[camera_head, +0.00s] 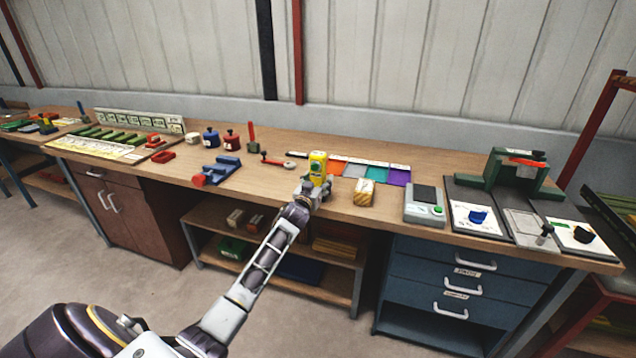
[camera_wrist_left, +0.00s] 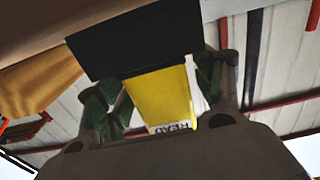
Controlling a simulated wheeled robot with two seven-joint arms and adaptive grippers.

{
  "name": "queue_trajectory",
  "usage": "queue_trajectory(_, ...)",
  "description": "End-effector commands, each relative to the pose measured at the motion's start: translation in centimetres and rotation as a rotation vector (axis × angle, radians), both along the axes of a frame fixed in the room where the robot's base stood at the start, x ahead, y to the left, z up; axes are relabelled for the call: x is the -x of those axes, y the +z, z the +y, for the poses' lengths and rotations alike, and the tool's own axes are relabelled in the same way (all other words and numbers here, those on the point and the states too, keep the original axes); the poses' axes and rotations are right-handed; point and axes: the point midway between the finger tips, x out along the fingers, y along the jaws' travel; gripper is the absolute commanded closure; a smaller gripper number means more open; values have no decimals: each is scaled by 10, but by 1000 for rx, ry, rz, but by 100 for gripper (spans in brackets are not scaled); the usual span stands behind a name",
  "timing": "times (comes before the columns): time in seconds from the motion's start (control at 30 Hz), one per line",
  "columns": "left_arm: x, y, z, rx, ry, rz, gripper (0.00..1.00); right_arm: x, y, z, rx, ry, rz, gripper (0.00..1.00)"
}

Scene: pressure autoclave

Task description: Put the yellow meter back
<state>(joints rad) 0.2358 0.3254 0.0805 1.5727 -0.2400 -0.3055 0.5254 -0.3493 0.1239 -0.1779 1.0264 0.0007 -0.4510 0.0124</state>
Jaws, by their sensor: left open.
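The yellow meter (camera_head: 318,166) stands upright on the wooden bench, next to the left end of a row of coloured patches. In the left wrist view the meter (camera_wrist_left: 162,97) shows a yellow face with a small dark-lettered label, and a black part at one end. My left gripper (camera_head: 312,188) is at the meter's near side, hiding its lower part in the head view. Its green-padded fingers are open, one on each side of the meter. My right gripper is not in view.
Orange (camera_head: 336,167), grey, teal and purple (camera_head: 398,177) patches lie right of the meter. A wood-coloured block (camera_head: 364,192) stands close to the right of my gripper. A grey device (camera_head: 424,207) is further right; a blue vise-like tool (camera_head: 217,171) is left.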

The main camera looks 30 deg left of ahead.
Motion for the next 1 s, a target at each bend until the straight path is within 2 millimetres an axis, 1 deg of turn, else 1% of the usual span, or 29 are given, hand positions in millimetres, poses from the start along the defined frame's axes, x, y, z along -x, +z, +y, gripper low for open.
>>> queue_trajectory(0.23,0,3,0,0,0,0,33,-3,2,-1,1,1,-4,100)
queue_trajectory(0.37,6,2,-2,0,0,0,33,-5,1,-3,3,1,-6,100)
queue_trajectory(0.57,19,2,-5,1,0,1,33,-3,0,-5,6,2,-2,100)
queue_trajectory(1.0,55,2,-13,0,0,1,33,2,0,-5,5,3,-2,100)
